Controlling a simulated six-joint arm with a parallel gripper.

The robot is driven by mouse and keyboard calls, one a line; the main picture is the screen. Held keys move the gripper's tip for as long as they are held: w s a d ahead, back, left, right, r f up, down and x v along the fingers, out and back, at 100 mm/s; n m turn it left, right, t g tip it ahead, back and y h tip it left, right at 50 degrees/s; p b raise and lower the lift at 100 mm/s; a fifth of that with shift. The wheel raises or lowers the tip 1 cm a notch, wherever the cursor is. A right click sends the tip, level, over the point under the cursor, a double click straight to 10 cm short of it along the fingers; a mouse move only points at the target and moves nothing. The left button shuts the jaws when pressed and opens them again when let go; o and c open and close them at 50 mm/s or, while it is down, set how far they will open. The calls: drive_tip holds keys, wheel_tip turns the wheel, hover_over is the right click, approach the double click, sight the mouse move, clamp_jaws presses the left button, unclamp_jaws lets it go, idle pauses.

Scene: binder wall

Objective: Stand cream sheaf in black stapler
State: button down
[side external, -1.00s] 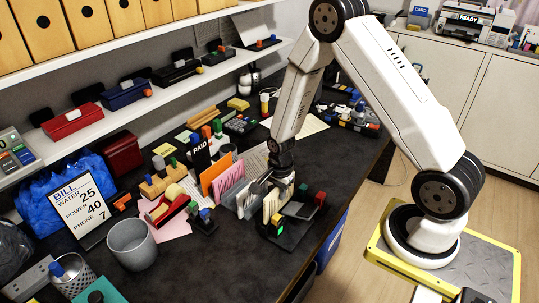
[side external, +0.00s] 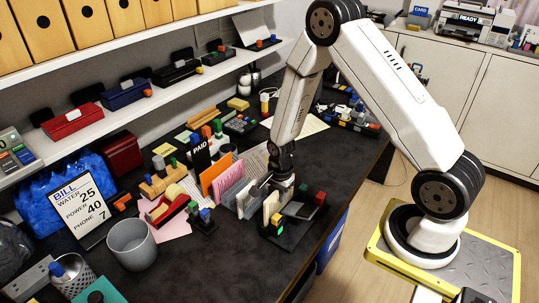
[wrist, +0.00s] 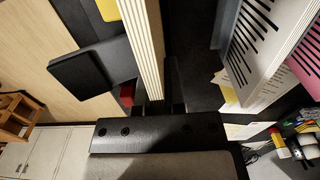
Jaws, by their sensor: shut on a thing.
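The cream sheaf (side external: 271,203) stands upright, a thick ribbed block of pages. In the wrist view the sheaf (wrist: 145,45) runs up between the fingers of my gripper (wrist: 156,104). In the side view my gripper (side external: 270,187) is shut on its upper part, pointing down. The black stapler (side external: 291,234), with a green light and a yellow block, is right at the sheaf's lower end. In the wrist view dark stapler parts (wrist: 88,68) lie just left of the sheaf. I cannot tell whether the sheaf's bottom is seated in it, as the lower end is hidden.
A grey-white rack (side external: 233,193) and orange (side external: 216,174) and pink sheets stand close to the left of the sheaf. A red-topped block (side external: 320,199) is to the right. A grey cup (side external: 131,243) stands at front left. Dark desk is clear in front.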

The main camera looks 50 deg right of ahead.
drive_tip(key=shift+f, duration=1.25)
idle(0.5)
drive_tip(key=c, duration=0.6)
unclamp_jaws()
drive_tip(key=shift+r, duration=0.1)
drive_tip(key=shift+r, duration=3.85)
drive_tip(key=shift+a+r, duration=0.15)
drive_tip(key=shift+r, duration=0.1)
drive_tip(key=s+a+r+n+t, duration=0.1)
drive_tip(key=s+a+r+n, duration=0.1)
drive_tip(key=r+n, duration=0.2)
drive_tip(key=s+a+r+n, duration=0.3)
drive_tip(key=r+n, duration=0.1)
drive_tip(key=n, duration=0.4)
drive_tip(key=s+a+r+n+t, duration=0.1)
drive_tip(key=s+a+r+n, duration=0.1)
drive_tip(key=n, duration=0.4)
drive_tip(key=shift+s+a+r+t, duration=0.2)
drive_tip(key=shift+s+r, duration=0.15)
drive_tip(key=shift+r, duration=0.3)
drive_tip(key=shift+s+a+r+t, duration=0.15)
drive_tip(key=shift+s+r, duration=0.2)
drive_tip(key=shift+r, duration=0.25)
